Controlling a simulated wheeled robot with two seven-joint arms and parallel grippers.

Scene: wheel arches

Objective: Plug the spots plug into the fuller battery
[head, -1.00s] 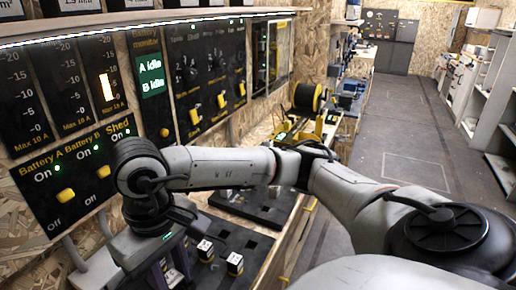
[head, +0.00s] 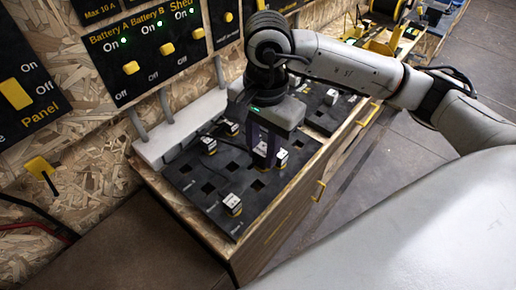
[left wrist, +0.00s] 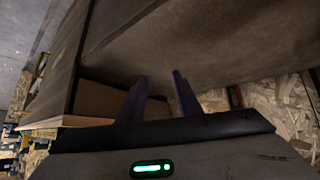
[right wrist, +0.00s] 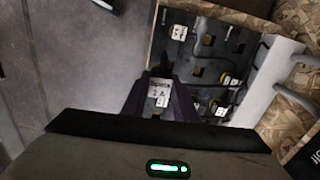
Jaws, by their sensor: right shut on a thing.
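My right gripper (head: 267,160) is over the black socket board (head: 196,172), with its fingers shut on a plug with a white top (head: 281,157). In the right wrist view the held plug (right wrist: 160,93) sits between the two dark purple fingertips, and its printed label is too small to read surely. Whether the plug is clear of the board cannot be told. My left gripper (left wrist: 160,92) shows only in the left wrist view, its two fingers apart with nothing between them. The Battery A and Battery B switch panel (head: 133,70) is on the wall; no charge gauge can be read.
Other white-topped plugs stand on the board, one near the front (head: 232,203), one at the left (head: 208,145) and one behind (head: 232,128). Several square holes are empty. A white ledge (head: 170,135) runs along the wall. Floor is open to the right.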

